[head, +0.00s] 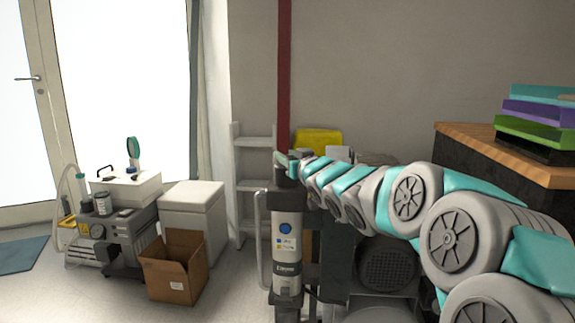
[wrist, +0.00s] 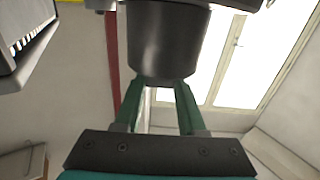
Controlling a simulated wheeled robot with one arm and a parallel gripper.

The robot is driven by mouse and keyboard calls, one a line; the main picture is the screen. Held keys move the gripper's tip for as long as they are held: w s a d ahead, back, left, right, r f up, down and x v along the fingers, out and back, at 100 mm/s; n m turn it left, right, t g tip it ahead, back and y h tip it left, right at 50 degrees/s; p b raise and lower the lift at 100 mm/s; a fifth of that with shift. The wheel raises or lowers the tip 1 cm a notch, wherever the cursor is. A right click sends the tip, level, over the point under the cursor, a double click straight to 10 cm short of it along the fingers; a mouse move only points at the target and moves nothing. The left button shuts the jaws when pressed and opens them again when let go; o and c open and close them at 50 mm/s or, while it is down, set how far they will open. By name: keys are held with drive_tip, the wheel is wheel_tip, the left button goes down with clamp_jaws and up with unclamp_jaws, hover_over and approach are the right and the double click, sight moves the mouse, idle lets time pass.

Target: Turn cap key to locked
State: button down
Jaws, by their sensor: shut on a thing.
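A white and grey upright canister (head: 286,255) with a round blue mark stands in the middle of the head view. Its dark top is at the end of my arm. My gripper (head: 287,167) is at the canister's top, and the arm partly covers that area. In the wrist view my gripper's green fingers (wrist: 158,88) are shut on the lower end of a dark round cap piece (wrist: 168,42). The key's shape and any lock marking are hidden, so I cannot tell its turn position.
An open cardboard box (head: 172,272) and a white cabinet (head: 192,211) stand to the left, by equipment on a cart (head: 110,225). A wooden-topped counter (head: 500,155) with stacked coloured boxes is at right. Open floor lies front left.

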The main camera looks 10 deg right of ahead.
drive_tip(key=shift+c, duration=2.4)
unclamp_jaws()
drive_tip(key=shift+s, duration=0.1)
drive_tip(key=v, duration=0.7)
drive_tip(key=shift+s, duration=0.3)
drive_tip(key=shift+d+f, duration=0.1)
